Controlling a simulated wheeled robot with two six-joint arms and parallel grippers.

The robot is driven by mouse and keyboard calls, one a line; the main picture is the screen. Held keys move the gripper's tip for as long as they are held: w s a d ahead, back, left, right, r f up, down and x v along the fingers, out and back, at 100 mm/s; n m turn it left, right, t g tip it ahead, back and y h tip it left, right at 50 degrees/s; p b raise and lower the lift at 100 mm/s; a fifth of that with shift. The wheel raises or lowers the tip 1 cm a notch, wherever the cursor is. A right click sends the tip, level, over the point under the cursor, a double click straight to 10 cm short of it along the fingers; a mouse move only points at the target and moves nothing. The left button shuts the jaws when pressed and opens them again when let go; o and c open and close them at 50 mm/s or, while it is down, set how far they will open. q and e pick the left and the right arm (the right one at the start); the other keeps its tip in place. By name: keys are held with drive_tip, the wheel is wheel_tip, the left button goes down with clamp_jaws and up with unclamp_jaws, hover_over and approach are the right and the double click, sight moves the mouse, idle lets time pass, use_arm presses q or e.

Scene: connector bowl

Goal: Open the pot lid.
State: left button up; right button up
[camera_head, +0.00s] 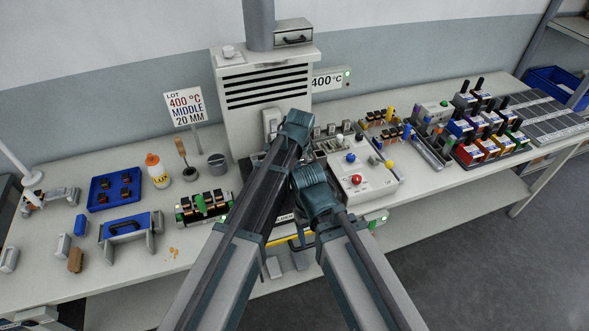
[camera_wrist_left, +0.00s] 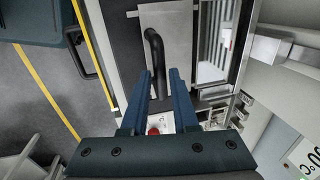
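The pot lid (camera_wrist_left: 179,28) appears in the left wrist view as a flat grey plate with a bent black handle (camera_wrist_left: 155,50). The lid looks closed, lying flat. My left gripper (camera_wrist_left: 161,72) is open, its two blue fingers apart and empty. The handle's near end shows between the fingertips; I cannot tell whether they touch it. In the head view my arms hide the lid and my left gripper. My right arm reaches in from the lower right, and a dark blue part at the table front (camera_head: 301,243) may be its gripper, mostly hidden.
A white control box with a red button (camera_head: 357,180) stands right of my arms. A vented white cabinet (camera_head: 265,88) stands behind. A sign (camera_head: 184,107) reads 400 °C, middle, 20 mm. A yellow strip (camera_wrist_left: 96,54) marks the bench edge. Coloured bins (camera_head: 482,135) fill the right.

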use_arm(q)
drive_tip(key=shift+o, duration=1.3)
wheel_tip(320, 180, up, 12)
drive_tip(key=s+p, duration=0.2)
drive_tip(key=p, duration=0.9)
drive_tip(key=shift+s+d+p, duration=0.15)
drive_tip(key=shift+d+p, duration=0.2)
drive_tip(key=shift+p, duration=0.05)
drive_tip(key=shift+f, duration=0.15)
drive_tip(key=s+a+f+n+g, duration=0.1)
drive_tip(key=s+a+n, duration=1.4)
drive_tip(key=a, duration=0.4)
drive_tip(key=s+d+f+m+g+b, duration=0.1)
drive_tip(key=s+d+f+m+b, duration=0.3)
drive_tip(key=d+f+b, duration=0.7)
wheel_tip(320, 180, down, 2)
drive_tip(key=s+b, duration=0.2)
drive_tip(key=b, duration=0.1)
drive_tip(key=shift+s+y, duration=0.3)
drive_tip(key=shift+s, duration=0.05)
